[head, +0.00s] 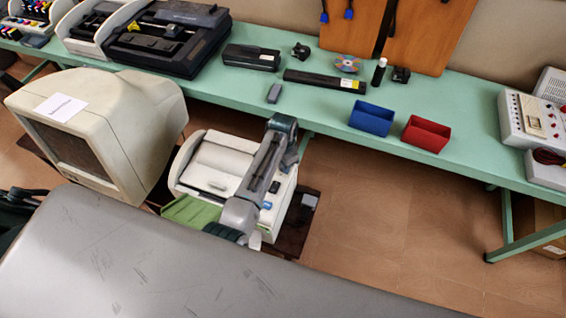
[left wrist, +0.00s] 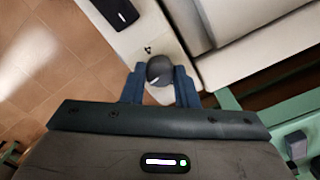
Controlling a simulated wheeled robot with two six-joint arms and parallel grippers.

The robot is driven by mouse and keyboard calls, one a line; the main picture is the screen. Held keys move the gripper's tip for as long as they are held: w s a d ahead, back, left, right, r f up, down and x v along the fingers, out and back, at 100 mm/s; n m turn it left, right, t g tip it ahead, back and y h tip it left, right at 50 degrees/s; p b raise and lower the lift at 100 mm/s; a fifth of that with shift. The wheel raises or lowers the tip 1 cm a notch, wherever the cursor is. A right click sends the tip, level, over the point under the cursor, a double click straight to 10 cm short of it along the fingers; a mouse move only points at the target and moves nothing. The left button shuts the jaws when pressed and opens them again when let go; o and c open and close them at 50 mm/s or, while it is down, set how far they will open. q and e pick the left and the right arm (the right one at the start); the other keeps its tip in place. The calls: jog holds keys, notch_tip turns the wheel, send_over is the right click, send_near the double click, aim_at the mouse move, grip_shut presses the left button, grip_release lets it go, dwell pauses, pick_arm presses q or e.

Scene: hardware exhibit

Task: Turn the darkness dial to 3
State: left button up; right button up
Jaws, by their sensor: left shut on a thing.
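The darkness dial (left wrist: 160,68) is a dark round knob on the pale panel of the white machine (left wrist: 165,30). In the left wrist view my left gripper (left wrist: 160,77) has its two blue-grey fingers on either side of the dial, shut on it. A small dark mark shows on the panel just beyond the dial; I cannot read it as a number. In the head view the white machine (head: 222,160) stands in the middle, and my left gripper (head: 286,163) is over its right side. The dial is hidden there by my arm. My right gripper is not in view.
A beige monitor (head: 115,125) stands left of the machine. Behind is a green table (head: 320,112) with a blue bin (head: 371,119), a red bin (head: 426,134) and dark devices. A grey surface (head: 170,265) fills the front.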

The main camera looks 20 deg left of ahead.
pick_arm(q)
jog(key=m, duration=0.3)
jog(key=shift+m, duration=2.1)
jog(key=o, duration=1)
jog(key=shift+r, duration=0.1)
jog(key=shift+r+b, duration=1.5)
jog(key=shift+r, duration=3.85)
